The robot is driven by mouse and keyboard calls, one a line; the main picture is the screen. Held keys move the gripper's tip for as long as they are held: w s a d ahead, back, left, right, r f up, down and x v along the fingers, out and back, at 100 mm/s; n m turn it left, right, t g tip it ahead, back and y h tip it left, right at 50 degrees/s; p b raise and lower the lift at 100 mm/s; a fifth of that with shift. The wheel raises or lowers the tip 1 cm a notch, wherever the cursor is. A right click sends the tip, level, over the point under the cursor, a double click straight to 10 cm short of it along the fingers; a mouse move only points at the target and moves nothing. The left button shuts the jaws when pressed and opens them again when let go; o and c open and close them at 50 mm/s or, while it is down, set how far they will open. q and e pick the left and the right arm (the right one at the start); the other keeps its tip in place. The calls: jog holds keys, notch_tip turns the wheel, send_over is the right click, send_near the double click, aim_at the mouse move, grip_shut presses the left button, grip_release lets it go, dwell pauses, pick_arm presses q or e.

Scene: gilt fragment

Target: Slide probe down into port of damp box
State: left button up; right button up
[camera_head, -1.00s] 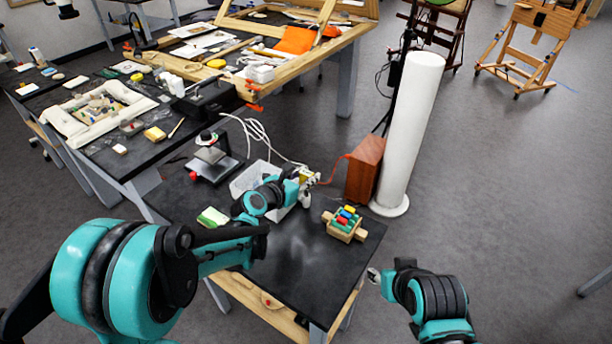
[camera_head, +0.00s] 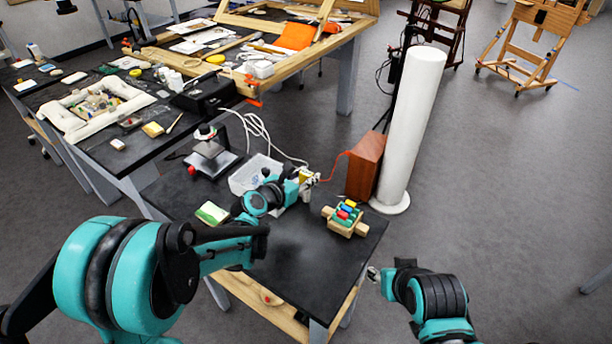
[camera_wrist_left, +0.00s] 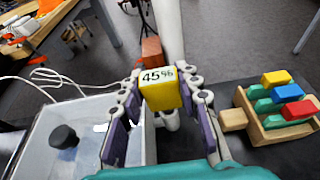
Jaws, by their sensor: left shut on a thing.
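I cannot make out the port. My right gripper (camera_head: 373,274) is beyond the table's right edge.
A wooden holder (camera_head: 339,228) with coloured blocks stands to the right of my left gripper. A stand (camera_head: 210,160), a green and white sponge (camera_head: 211,213) and loose white cables (camera_head: 262,135) are nearby. A white column (camera_head: 410,130) rises behind. The black tabletop's front is clear.

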pick_arm(q)
jog(key=o, duration=1.2)
jog(key=v, duration=1.2)
jog(key=s+a+f+m+g+y, duration=0.2)
jog(key=s+a+m+y, duration=0.2)
jog(key=s+m, duration=0.6)
jog(key=s+a+f+m+g+y, duration=0.2)
jog(key=s+a+m, duration=0.5)
jog(key=m, duration=1.2)
jog(key=s+y, duration=0.1)
jog(key=s, duration=0.3)
jog(key=shift+s+a+g+y, duration=0.15)
jog(key=shift+a+g+y, duration=0.15)
jog(key=shift+y, duration=0.1)
